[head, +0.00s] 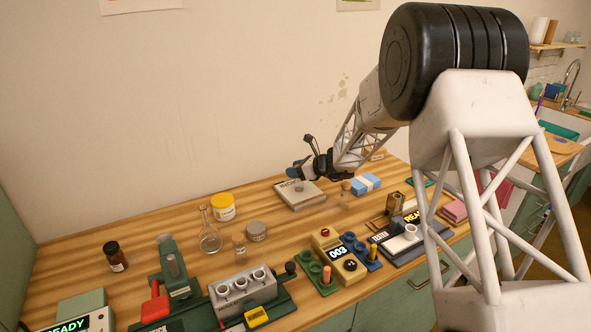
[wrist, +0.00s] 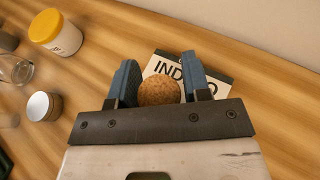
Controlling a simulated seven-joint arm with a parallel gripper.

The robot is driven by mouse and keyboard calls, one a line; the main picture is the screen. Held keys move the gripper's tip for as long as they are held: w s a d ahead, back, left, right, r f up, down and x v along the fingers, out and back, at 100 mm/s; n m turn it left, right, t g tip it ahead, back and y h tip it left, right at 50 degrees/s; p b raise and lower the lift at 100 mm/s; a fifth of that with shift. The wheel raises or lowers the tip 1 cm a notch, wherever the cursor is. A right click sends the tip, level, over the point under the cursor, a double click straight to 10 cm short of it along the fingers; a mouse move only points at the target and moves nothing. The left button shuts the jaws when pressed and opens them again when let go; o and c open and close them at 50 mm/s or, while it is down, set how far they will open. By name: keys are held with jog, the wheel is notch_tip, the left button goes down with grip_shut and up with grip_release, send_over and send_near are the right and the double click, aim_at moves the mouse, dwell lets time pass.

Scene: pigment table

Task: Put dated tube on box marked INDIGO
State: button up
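The box marked INDIGO (head: 312,200) is a flat pale box lying at the back of the table. It also shows in the wrist view (wrist: 216,74), past my fingers, with part of its lettering covered. My gripper (head: 298,172) is just above the box in the head view. In the wrist view its blue fingers (wrist: 160,82) close on both sides of a round brown cork (wrist: 159,92), which looks like the top of a tube. The tube's body is mostly hidden below the cork, and no date is readable. I cannot tell whether its bottom touches the box.
Another small corked vial (head: 346,196) stands right of the box, near a blue-and-white block (head: 366,184). A yellow-lidded jar (head: 222,207), a glass flask (head: 209,236) and a grey tin (head: 256,231) stand to the left. Several devices, including one marked 003 (head: 339,254), line the front.

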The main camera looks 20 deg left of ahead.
jog(key=shift+o, duration=1.3)
jog(key=shift+r, duration=0.2)
jog(key=v, duration=1.2)
jog(key=shift+d, duration=0.1)
